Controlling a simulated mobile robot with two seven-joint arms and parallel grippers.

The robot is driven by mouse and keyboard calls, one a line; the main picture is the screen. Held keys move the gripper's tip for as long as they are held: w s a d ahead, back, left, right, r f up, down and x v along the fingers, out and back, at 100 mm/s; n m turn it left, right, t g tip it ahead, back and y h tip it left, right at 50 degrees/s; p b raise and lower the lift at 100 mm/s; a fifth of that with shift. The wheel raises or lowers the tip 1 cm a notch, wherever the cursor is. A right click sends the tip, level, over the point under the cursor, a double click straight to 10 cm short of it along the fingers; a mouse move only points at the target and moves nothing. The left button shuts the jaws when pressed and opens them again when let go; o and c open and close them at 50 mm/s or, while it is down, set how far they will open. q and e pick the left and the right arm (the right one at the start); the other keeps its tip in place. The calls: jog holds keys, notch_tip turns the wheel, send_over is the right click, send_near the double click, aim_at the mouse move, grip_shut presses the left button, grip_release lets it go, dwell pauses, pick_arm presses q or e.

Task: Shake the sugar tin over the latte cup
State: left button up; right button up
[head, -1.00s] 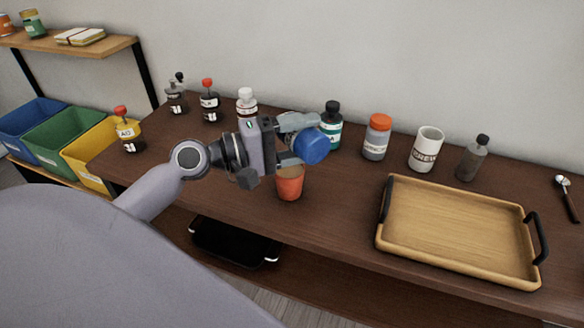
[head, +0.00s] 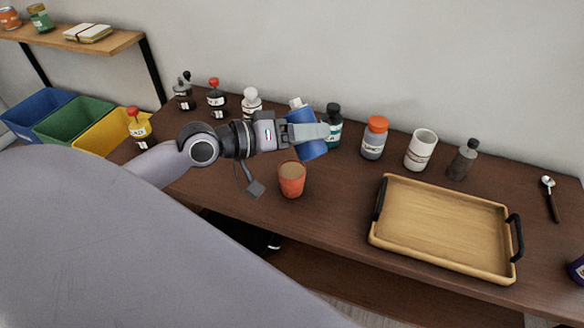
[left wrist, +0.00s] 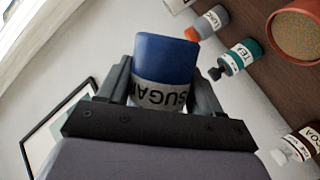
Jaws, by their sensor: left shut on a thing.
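The blue sugar tin (head: 311,150) is held by my left gripper (head: 316,132), whose fingers are shut around it. The tin is tilted slightly and held up above and a little right of the latte cup in the head view. The tin's SUGAR label (left wrist: 160,96) reads upside down in the left wrist view, with a finger on each side. The orange-red latte cup (head: 291,183) stands upright on the table with a brown surface inside. The cup also shows at the upper right of the left wrist view (left wrist: 284,52). My right gripper is not in view.
A wooden tray (head: 440,225) with black handles lies right of the cup. Behind stand a green bottle (head: 334,133), an orange-lidded jar (head: 374,140), a white mug (head: 421,150) and a grey bottle (head: 463,160). Several bottles stand at back left. The table between cup and tray is clear.

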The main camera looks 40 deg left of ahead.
aim_at(298, 122)
pick_arm(q)
jog(key=shift+r+m+y, duration=0.3)
jog(key=shift+r+m, duration=0.15)
jog(key=shift+m, duration=0.45)
notch_tip(298, 122, up, 2)
jog(key=m+y, duration=0.1)
jog(key=m, duration=0.1)
jog(key=m+y, duration=0.1)
jog(key=m, duration=0.1)
jog(key=shift+r+m+t+y, duration=0.1)
jog(key=shift+m+t+y, duration=0.2)
jog(key=shift+m, duration=0.1)
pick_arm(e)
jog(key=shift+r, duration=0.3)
pick_arm(q)
jog(key=shift+a, duration=0.1)
